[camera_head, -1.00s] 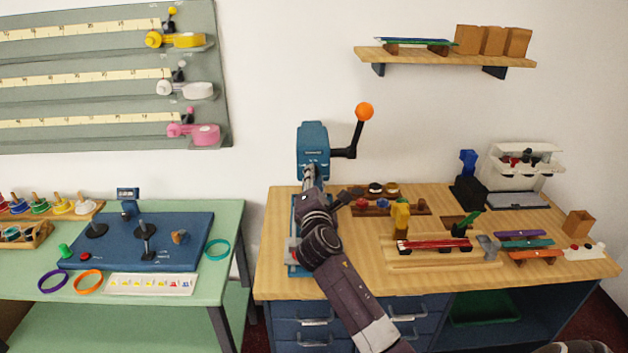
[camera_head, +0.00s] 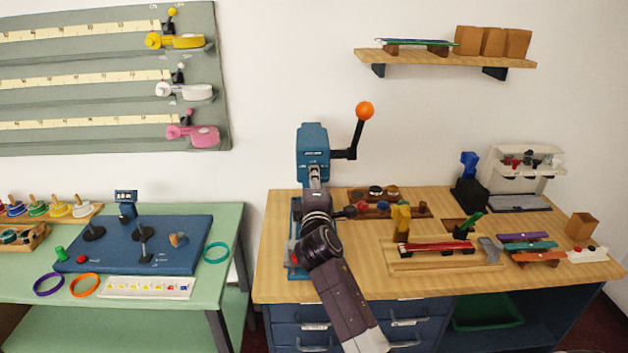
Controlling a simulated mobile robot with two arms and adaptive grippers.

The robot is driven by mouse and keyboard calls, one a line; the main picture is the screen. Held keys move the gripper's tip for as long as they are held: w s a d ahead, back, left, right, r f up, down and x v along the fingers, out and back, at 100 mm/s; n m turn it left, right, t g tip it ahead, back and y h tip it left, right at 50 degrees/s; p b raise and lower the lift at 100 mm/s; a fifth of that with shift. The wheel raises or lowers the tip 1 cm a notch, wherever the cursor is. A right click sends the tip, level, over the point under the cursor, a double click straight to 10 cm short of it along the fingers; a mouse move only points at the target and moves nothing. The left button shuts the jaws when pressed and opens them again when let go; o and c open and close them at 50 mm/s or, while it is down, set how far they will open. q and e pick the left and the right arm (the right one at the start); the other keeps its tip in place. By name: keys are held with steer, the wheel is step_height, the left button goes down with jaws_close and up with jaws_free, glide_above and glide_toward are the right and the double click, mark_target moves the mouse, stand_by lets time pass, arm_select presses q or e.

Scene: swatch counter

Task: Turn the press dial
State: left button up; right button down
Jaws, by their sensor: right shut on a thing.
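The blue press (camera_head: 312,140) stands at the left of the wooden workbench. Its black lever with an orange ball (camera_head: 365,111) points up at the right side. My right gripper (camera_head: 316,178) is at the front of the press, just below its blue head, and is shut on the press dial. The gripper and wrist cover the dial, so its marking and angle cannot be seen. My right arm reaches up from the bottom of the view and hides part of the press's base (camera_head: 296,262). My left gripper is not in view.
Small jars in a rack (camera_head: 386,209) stand right of the press. A wooden fixture with a red strip (camera_head: 440,247) lies farther right. A green table (camera_head: 228,290) with a blue board (camera_head: 190,245) is at the left. A shelf (camera_head: 450,59) hangs above.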

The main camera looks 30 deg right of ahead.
stand_by(0.3)
steer(key=c, duration=1.7)
jaws_free()
steer(key=v, duration=1.2)
steer(key=shift+s, duration=0.1)
